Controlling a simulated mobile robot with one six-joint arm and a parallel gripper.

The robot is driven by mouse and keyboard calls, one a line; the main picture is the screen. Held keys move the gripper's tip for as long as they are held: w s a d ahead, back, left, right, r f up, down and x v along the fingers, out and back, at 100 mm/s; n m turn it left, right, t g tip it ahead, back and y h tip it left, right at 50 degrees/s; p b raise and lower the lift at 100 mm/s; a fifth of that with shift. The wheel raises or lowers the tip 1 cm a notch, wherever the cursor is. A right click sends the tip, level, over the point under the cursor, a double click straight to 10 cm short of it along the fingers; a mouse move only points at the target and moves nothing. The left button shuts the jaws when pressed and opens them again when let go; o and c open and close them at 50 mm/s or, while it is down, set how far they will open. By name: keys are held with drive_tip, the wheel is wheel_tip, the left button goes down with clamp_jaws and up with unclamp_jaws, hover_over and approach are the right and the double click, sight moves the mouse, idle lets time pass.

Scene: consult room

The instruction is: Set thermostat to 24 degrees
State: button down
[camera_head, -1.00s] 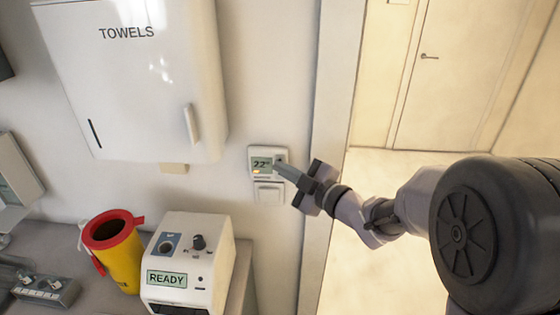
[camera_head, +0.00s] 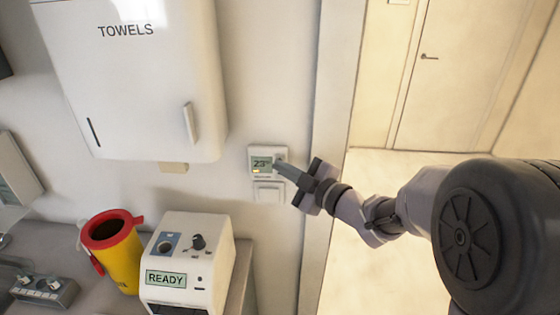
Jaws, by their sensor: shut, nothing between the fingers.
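The thermostat (camera_head: 262,163) is a small white box on the wall, right of the towel dispenser. Its greenish screen reads 23. My gripper (camera_head: 279,167) comes in from the right, shut and empty. Its fingertips are at the right side of the thermostat, beside the screen, and cover part of that side. I cannot tell whether they touch it.
A white wall switch (camera_head: 268,192) sits just below the thermostat. A towel dispenser (camera_head: 140,80) hangs at the upper left. A white device (camera_head: 192,262) reading READY and a yellow bin (camera_head: 121,262) stand on the counter (camera_head: 75,238). A doorway opens at the right.

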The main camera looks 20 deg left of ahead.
drive_tip(key=shift+s+d, duration=0.1)
drive_tip(key=shift+s, duration=0.35)
drive_tip(key=s+b, duration=0.1)
drive_tip(key=s, duration=0.1)
drive_tip(key=s+d+b, duration=0.1)
drive_tip(key=s, duration=0.2)
drive_tip(key=shift+d, duration=0.1)
drive_tip(key=shift+w, duration=0.1)
idle(0.4)
